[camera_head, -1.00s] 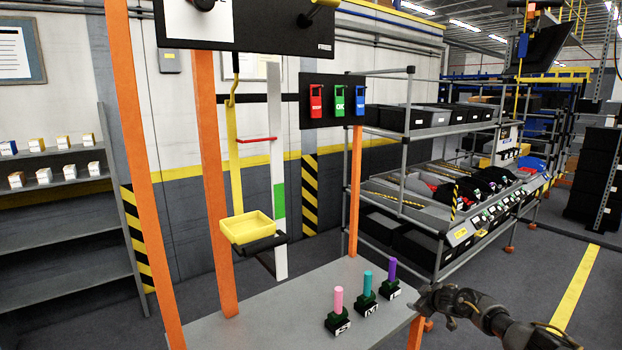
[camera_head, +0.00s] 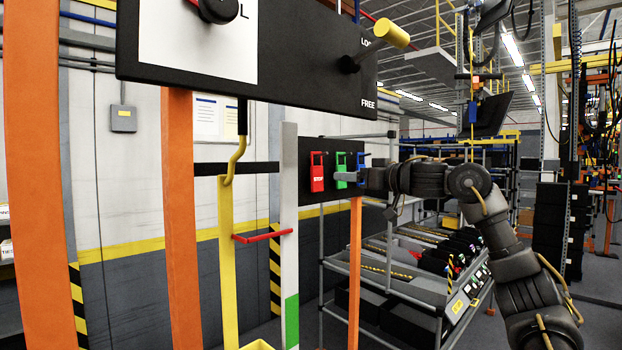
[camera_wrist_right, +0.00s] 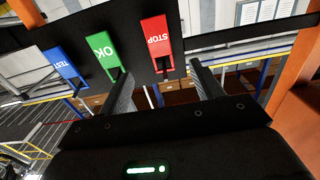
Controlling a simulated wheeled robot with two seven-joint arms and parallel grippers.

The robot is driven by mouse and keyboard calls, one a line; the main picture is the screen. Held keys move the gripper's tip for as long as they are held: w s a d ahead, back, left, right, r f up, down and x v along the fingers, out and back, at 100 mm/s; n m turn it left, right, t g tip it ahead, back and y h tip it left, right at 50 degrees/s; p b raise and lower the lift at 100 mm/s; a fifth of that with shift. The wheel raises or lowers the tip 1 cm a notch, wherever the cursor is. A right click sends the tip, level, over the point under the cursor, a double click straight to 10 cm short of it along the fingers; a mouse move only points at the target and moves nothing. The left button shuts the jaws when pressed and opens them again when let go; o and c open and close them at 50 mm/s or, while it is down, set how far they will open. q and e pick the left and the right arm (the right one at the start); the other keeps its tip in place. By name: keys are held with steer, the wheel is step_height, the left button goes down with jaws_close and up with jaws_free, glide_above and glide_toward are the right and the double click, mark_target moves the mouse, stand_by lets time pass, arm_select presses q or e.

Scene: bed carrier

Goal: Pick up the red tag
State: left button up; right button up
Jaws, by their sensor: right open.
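The red tag (camera_head: 317,172), marked STOP, hangs at the left end of a small black board (camera_head: 329,146), with the green tag (camera_head: 341,165) and blue tag (camera_head: 361,160) to its right. My right gripper (camera_head: 345,177) is in front of the board and partly covers the green and blue tags. In the right wrist view, the red tag (camera_wrist_right: 156,32) hangs ahead, its lower end between the two open fingertips of my right gripper (camera_wrist_right: 160,72). The green OK tag (camera_wrist_right: 102,47) is just outside one finger, and the blue TEST tag (camera_wrist_right: 60,65) is farther out. I cannot tell whether a finger touches anything. My left gripper is not in view.
An orange post (camera_head: 354,270) stands below the board. A white post (camera_head: 290,210) and a yellow bar (camera_head: 228,265) with a red pin (camera_head: 262,236) are to its left. A larger black panel with a yellow-ended lever (camera_head: 391,33) hangs above. Shelving stands behind.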

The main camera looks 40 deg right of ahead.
steer(key=p, duration=0.3)
glide_toward(318, 174)
steer(key=shift+w, duration=1.6)
steer(key=w+p, duration=0.3)
steer(key=w, duration=0.1)
steer(key=shift+w+a+r+p, duration=0.15)
steer(key=shift+a+r+p, duration=0.1)
steer(key=shift+p, duration=0.1)
steer(key=shift+w+f, duration=0.2)
steer(key=shift+w, duration=0.3)
steer(key=shift+s, duration=0.15)
steer(key=shift+s, duration=0.1)
steer(key=shift+c, duration=1)
steer(key=c, duration=0.9)
steer(key=shift+o, duration=0.2)
